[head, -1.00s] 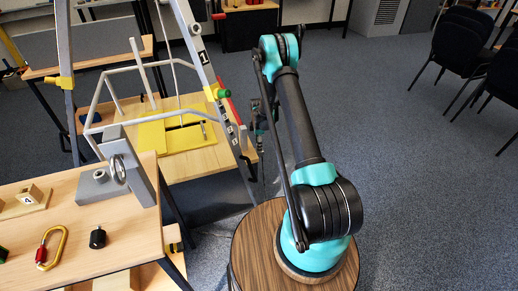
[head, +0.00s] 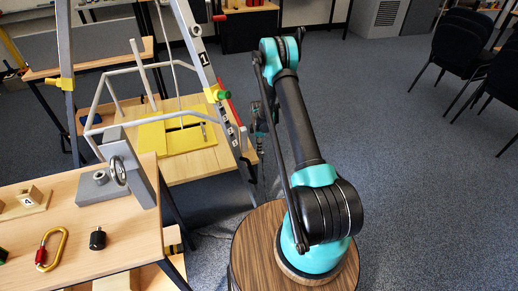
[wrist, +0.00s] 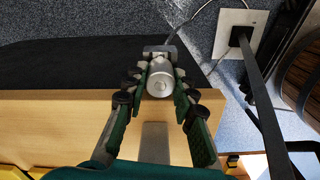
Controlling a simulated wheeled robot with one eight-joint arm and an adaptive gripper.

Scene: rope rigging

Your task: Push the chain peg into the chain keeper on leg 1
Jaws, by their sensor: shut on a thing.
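My gripper (wrist: 160,80) is shut on a silver cylindrical peg (wrist: 160,77), whose round end faces the wrist camera. A small grey metal piece (wrist: 160,50) shows just beyond the peg; I cannot tell whether it is the keeper or part of the peg. A thin grey line runs from there up to the right. In the head view, leg 1 (head: 204,60) is a slanted grey leg bearing the number 1. My gripper is small and partly hidden behind my arm there, near the lower part of that leg. I cannot make out the chain keeper for certain.
A wooden top (wrist: 60,118) lies below my gripper in the wrist view. A white plate (wrist: 240,30) with a dark bar's foot is at upper right. In the head view, a wooden table (head: 30,235) stands at left; a red-gated carabiner (head: 52,250) lies on it.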

